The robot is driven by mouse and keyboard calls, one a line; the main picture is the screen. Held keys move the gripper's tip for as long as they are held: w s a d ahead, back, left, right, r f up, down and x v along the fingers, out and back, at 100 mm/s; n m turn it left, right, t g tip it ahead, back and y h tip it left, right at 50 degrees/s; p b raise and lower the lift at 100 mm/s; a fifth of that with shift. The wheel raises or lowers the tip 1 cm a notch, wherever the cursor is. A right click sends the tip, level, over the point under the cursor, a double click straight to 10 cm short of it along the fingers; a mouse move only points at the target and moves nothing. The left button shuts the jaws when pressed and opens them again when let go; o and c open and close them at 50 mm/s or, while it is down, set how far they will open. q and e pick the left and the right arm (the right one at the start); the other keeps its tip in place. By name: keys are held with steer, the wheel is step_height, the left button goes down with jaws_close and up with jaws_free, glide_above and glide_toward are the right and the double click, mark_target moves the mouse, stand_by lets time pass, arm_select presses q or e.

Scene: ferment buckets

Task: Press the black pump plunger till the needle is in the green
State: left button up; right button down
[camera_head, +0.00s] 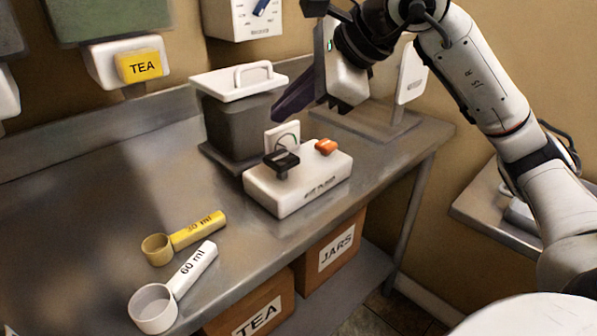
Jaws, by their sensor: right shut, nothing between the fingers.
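The white air pump box (297,186) sits on the metal counter near its front edge. Its black plunger (282,160) stands up on the left part of the top, in the raised position as far as I can tell. An orange part (325,147) is on the right of the top. A small white gauge (283,137) stands at the back; its needle and green zone are too small to read. My right gripper (290,103) is shut and empty, above and behind the pump, apart from the plunger. My left gripper is not in view.
A dark bucket (238,124) with a white handled lid (238,80) stands left behind the pump. A yellow scoop (184,238) and a white scoop (173,289) lie at front left. The counter's left side (70,215) is clear.

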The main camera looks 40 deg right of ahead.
mark_target(287, 159)
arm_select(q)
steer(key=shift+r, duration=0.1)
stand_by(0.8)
